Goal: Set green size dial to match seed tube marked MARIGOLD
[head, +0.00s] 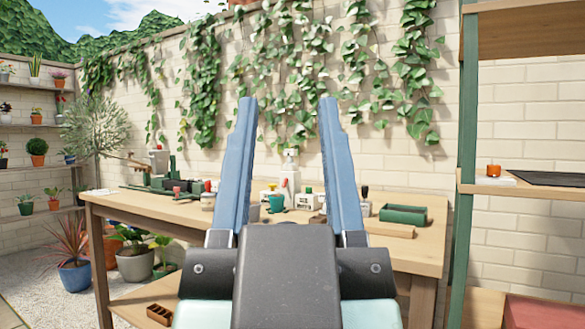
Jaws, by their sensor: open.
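My gripper (288,101) fills the middle of the head view. Its two long blue fingers point up and stand wide apart, with nothing between their tips. Behind it is the wooden workbench (135,202). A dark green device (160,182) sits at the bench's far left end, well left of my gripper. It is too small to tell whether it carries the green size dial. Small red-topped and dark items stand beside it, too small to identify. I cannot make out a seed tube marked MARIGOLD, and my fingers and wrist hide part of the bench top.
A white spray bottle (290,178), a teal cup (276,204) and small labelled containers (307,201) stand mid-bench. A green tray (404,214) is at the right. A green shelf post (467,150) rises beyond the right end. Potted plants (75,276) stand on the left floor.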

